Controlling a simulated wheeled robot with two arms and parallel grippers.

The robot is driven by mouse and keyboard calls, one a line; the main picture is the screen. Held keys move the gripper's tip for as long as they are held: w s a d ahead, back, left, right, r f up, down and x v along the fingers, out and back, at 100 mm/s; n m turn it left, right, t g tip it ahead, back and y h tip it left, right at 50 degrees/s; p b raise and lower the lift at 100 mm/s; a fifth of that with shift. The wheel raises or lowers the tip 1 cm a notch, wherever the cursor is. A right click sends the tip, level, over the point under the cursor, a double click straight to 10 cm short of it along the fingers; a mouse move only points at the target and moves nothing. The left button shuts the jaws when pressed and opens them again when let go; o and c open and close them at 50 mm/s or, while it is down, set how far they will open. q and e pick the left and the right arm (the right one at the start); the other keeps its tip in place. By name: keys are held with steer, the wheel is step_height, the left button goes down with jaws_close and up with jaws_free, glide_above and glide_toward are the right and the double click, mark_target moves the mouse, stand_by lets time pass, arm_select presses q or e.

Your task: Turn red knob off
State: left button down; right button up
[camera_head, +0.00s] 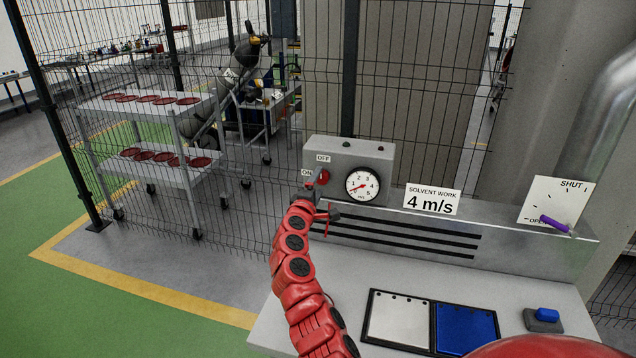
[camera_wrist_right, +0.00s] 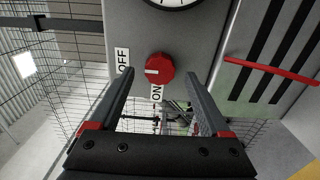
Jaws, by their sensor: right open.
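The red knob (camera_head: 323,177) sits on the front of a grey control box (camera_head: 376,158), with an OFF label (camera_head: 323,158) above it and an ON label (camera_head: 307,172) to its left. In the right wrist view the red knob (camera_wrist_right: 161,70) shows a white mark pointing left, roughly toward the OFF label (camera_wrist_right: 123,62); the ON label (camera_wrist_right: 157,94) is below. My right gripper (camera_wrist_right: 147,74) is open and empty, its fingers spread with the knob between their tips in the picture. I cannot tell whether they touch it. My left gripper is not in view.
A round gauge (camera_head: 363,184) is right of the knob. A slotted metal ledge (camera_head: 410,232) and grey bench (camera_head: 345,270) lie below. A purple-handled lever (camera_head: 555,223) is at right. Wire fencing (camera_head: 250,200) stands behind the box.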

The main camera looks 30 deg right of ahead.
steer(key=b+v, duration=0.2)
steer(key=v, duration=1.4)
steer(key=shift+b, duration=0.4)
steer(key=shift+w+a+f, duration=0.1)
